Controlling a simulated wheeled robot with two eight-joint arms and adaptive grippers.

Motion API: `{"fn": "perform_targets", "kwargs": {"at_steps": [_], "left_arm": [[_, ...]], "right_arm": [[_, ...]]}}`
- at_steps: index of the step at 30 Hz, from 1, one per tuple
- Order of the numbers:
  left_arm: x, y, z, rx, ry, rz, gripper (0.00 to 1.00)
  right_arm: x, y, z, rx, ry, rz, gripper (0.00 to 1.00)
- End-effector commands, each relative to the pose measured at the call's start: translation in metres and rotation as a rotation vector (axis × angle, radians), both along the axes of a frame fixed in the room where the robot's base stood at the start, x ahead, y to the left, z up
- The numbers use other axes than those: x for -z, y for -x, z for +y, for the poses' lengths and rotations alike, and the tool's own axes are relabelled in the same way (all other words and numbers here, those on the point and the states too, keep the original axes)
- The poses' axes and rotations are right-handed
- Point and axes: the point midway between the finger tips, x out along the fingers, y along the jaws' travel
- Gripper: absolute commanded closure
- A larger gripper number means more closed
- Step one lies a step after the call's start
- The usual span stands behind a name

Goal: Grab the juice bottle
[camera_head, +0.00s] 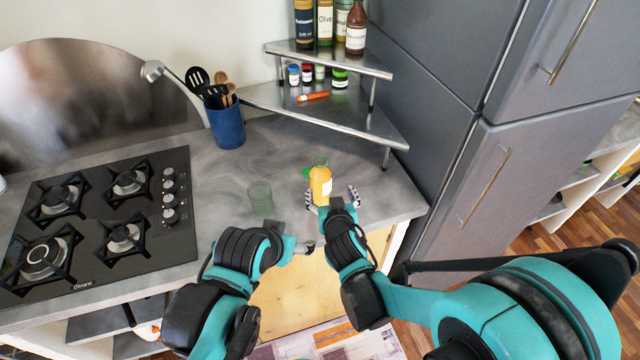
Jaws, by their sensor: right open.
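The juice bottle (321,184) is orange with a pale label and stands upright near the counter's front right part. My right gripper (333,196) is open, with one finger on each side of the bottle's lower part. Whether the fingers touch it cannot be told, and the bottle's base is hidden by the gripper. My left gripper (306,248) is at the counter's front edge, left of and nearer than the bottle. Its fingers are small and partly hidden, so its opening is unclear.
A blue utensil holder (227,127), a gas hob (100,220) and a metal corner shelf (330,115) surround the counter space. A grey fridge (530,170) bounds the right.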

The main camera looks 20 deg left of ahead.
Motion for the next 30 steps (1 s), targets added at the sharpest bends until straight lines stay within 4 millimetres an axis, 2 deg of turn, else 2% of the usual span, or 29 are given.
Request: {"fn": "perform_targets", "kwargs": {"at_steps": [1,3,6,15,23,30], "left_arm": [[-0.002,0.000,0.000,0.000,0.000,0.000,0.26],[-0.002,0.000,0.000,0.000,0.000,0.000,0.26],[0.000,0.000,0.000,0.000,0.000,0.000,0.26],[0.006,0.000,0.000,0.000,0.000,0.000,0.26],[0.015,0.000,0.000,0.000,0.000,0.000,0.26],[0.015,0.000,0.000,0.000,0.000,0.000,0.26]], "right_arm": [[0.002,0.002,0.012,-0.017,-0.008,-0.011,0.20],[0.005,0.003,0.021,-0.031,-0.014,-0.020,0.20],[0.010,-0.001,0.027,-0.037,-0.018,-0.026,0.20],[0.021,-0.028,0.035,-0.035,-0.019,-0.025,0.20],[0.036,-0.062,0.045,-0.035,-0.018,-0.024,0.20],[0.036,-0.065,0.047,-0.036,-0.018,-0.024,0.20]]}}
